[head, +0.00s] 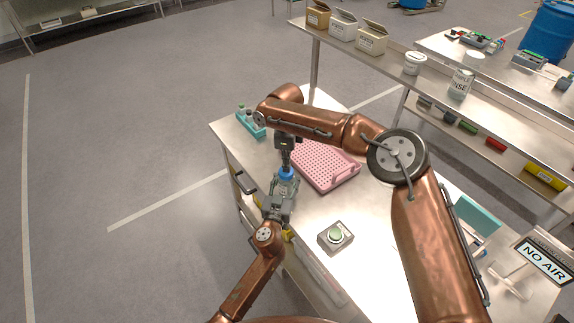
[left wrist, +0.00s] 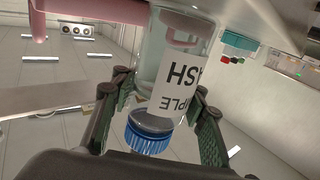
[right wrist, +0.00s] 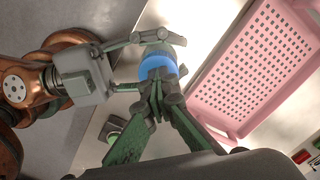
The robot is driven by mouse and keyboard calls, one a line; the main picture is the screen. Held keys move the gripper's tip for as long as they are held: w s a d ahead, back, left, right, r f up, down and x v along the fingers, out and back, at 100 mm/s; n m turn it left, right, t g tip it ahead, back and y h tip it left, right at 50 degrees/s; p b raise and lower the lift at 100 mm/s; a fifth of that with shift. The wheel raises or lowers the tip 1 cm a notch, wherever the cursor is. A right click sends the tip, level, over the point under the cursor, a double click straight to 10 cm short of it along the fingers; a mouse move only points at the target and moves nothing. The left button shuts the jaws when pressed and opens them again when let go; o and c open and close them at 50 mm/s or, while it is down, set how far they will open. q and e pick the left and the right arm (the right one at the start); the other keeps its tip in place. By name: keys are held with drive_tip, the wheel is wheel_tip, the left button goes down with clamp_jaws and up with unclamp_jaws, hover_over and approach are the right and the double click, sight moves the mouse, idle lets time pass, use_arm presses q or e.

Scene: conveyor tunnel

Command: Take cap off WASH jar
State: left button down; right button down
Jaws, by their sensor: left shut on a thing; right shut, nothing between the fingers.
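The WASH jar (head: 287,186) is a clear jar with a white label and a blue cap (head: 286,173). My left gripper (head: 280,197) is shut around the jar's body. The left wrist view shows the fingers on both sides of the jar, the upside-down label (left wrist: 180,82) and the blue cap (left wrist: 148,135), which appears seated on the jar. My right gripper (head: 286,164) points down just above the cap, shut and empty. In the right wrist view its fingertips (right wrist: 163,95) are close together beside the cap (right wrist: 158,66); I cannot tell whether they touch it.
A pink perforated tray (head: 340,182) lies right of the jar. A green-button box (head: 335,236) stands nearer on the bench. A teal rack (head: 252,124) sits at the far left edge. A shelf at the back right holds boxes, a white tub (head: 415,64) and another labelled jar (head: 461,84).

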drive_tip(key=shift+s+a+f+n, duration=0.4)
drive_tip(key=shift+s+f+n, duration=0.15)
drive_tip(key=shift+n, duration=0.35)
drive_tip(key=shift+w+r+n, duration=0.1)
drive_tip(key=shift+w+n, duration=0.05)
drive_tip(key=shift+n, duration=0.55)
drive_tip(key=shift+w+d+r+n, duration=0.1)
drive_tip(key=shift+w+r+n, duration=0.05)
drive_tip(key=shift+n, duration=0.25)
drive_tip(key=shift+d, duration=0.1)
drive_tip(key=shift+w+d, duration=0.2)
drive_tip(key=shift+w, duration=0.05)
drive_tip(key=c, duration=2.6)
unclamp_jaws()
drive_tip(key=shift+c, duration=0.2)
drive_tip(key=o, duration=0.5)
drive_tip(key=shift+a+r, duration=0.1)
